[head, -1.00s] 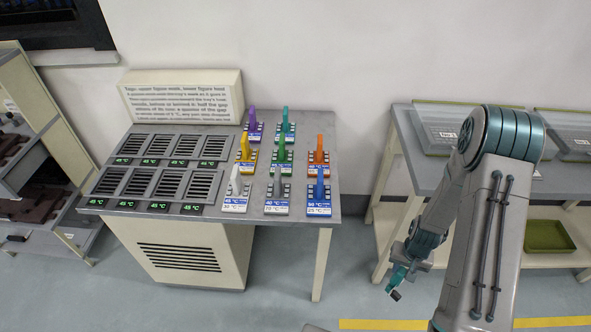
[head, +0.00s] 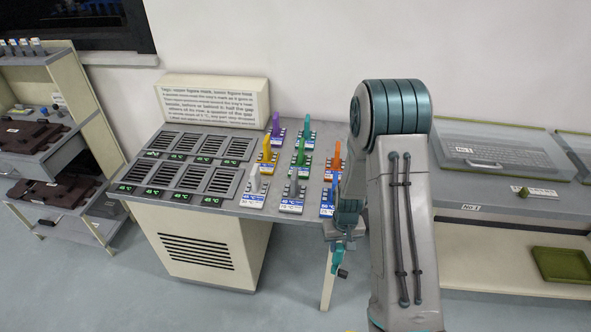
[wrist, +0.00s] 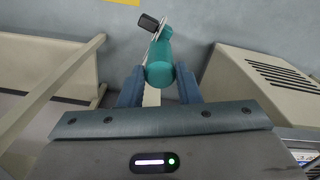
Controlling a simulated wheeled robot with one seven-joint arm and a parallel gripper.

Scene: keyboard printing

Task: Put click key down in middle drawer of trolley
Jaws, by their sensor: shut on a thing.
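My gripper (wrist: 158,92) is shut on a teal round-bodied tool (wrist: 160,62). At the tool's far end is a small dark block (wrist: 149,22), which may be the click key; its markings are too small to read. In the head view the teal piece (head: 337,258) hangs low, in front of the table's right edge, with the dark block (head: 342,273) below it. What seems to be the trolley (head: 92,112) stands at the far left. Its middle level (head: 28,170) is pulled out and bears a dark brown tray (head: 30,136); another brown tray lies below.
A grey table (head: 225,208) with vent slots and several coloured upright-handled blocks stands between my arm and the left unit. A bench (head: 490,205) with a covered keyboard and an olive tray (head: 562,265) is at right. Open floor (head: 110,290) lies at front left.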

